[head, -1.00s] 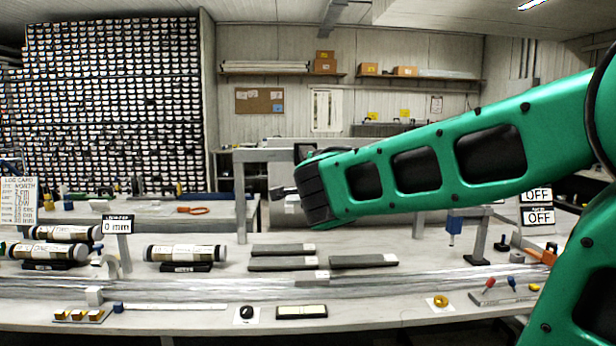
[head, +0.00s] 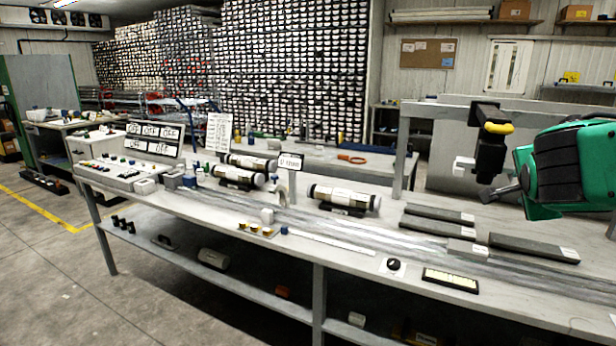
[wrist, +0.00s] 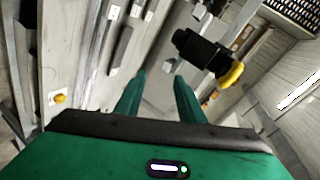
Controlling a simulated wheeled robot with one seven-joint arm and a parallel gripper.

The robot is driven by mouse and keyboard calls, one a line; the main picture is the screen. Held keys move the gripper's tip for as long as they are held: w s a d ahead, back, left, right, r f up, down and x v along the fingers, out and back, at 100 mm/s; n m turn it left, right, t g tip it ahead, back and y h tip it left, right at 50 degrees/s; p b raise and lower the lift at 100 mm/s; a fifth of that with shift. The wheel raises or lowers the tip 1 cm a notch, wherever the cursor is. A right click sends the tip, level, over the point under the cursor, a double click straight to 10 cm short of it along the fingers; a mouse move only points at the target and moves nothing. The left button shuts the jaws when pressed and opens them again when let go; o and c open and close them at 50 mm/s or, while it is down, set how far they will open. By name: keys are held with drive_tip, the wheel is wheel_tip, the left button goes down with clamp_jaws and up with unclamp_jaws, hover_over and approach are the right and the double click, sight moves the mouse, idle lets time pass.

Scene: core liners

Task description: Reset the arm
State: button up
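My green arm (head: 568,168) comes in from the right edge of the head view, above the right part of the bench. My gripper (wrist: 158,84) shows in the wrist view as two green fingers, apart with nothing held between them. A black device with a yellow part (head: 490,135) is just left of the arm end in the head view. It also shows in the wrist view (wrist: 203,52), beyond and right of the fingertips. I cannot tell the exact gap to it.
The long bench (head: 325,232) carries cylinders with labels (head: 344,197), dark flat bars (head: 437,212), a black knob (head: 393,265) and a control panel (head: 150,140) at its left end. A grey frame (head: 402,140) stands behind. Open floor (head: 60,260) lies at the left.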

drive_tip(key=s+f+n+g+y, duration=0.3)
drive_tip(key=s+f+n+g, duration=0.4)
drive_tip(key=s+f, duration=0.75)
drive_tip(key=s+a+f+n+g+y, duration=0.2)
drive_tip(key=s+a+n, duration=0.1)
drive_tip(key=s, duration=0.4)
drive_tip(key=s+a+f+n+g+y, duration=0.2)
drive_tip(key=s+a+n, duration=0.1)
drive_tip(key=s, duration=0.4)
drive_tip(key=shift+s+f+n+y, duration=0.3)
drive_tip(key=shift+s+f+n, duration=0.1)
drive_tip(key=shift+n, duration=0.2)
drive_tip(key=shift+a, duration=0.1)
drive_tip(key=shift+w+f, duration=0.25)
drive_tip(key=shift+w, duration=0.4)
drive_tip(key=shift+c, duration=0.6)
